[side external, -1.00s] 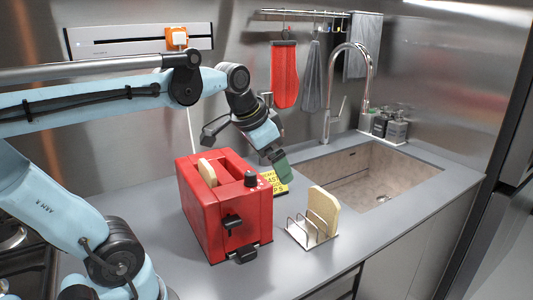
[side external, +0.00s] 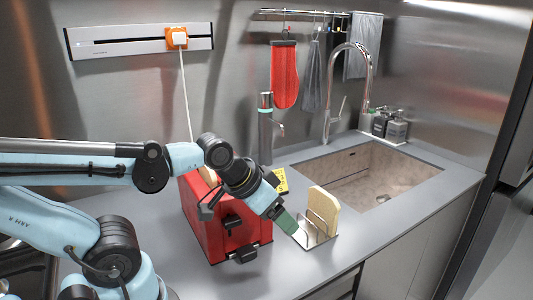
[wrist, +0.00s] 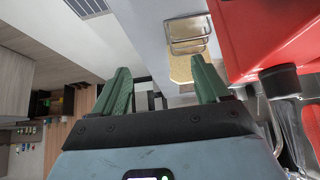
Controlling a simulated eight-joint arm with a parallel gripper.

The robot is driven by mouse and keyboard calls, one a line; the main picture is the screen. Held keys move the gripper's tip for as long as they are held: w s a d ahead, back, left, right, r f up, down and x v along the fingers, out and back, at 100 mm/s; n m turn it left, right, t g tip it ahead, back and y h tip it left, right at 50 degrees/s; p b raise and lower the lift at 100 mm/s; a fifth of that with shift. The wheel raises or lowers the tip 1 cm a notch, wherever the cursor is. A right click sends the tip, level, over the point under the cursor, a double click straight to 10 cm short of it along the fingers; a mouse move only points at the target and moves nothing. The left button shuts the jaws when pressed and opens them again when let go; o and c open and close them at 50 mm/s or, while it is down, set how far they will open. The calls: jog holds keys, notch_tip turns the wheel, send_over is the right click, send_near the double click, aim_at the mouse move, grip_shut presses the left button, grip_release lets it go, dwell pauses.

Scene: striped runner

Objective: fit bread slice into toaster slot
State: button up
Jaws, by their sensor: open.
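My gripper (side external: 290,224) is open, its green fingers at the left side of the metal rack (side external: 309,237). The fingers also show spread apart in the wrist view (wrist: 162,82). A bread slice (side external: 325,208) stands upright in the rack. In the wrist view the slice (wrist: 180,68) shows near the right-hand finger, with nothing gripped. The red toaster (side external: 204,228) stands left of the rack, partly hidden behind my arm. A second slice (side external: 208,175) pokes up from a toaster slot. The other slot is hidden by my arm.
A bottle-like dispenser (side external: 266,130) stands behind the toaster. The counter right of the rack is clear.

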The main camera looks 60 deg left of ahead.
jog(key=c, duration=0.5)
notch_tip(320, 180, up, 7)
jog(key=n+g, duration=0.7)
jog(key=n, duration=1.1)
send_over(323, 191)
jog(key=shift+f, duration=5.85)
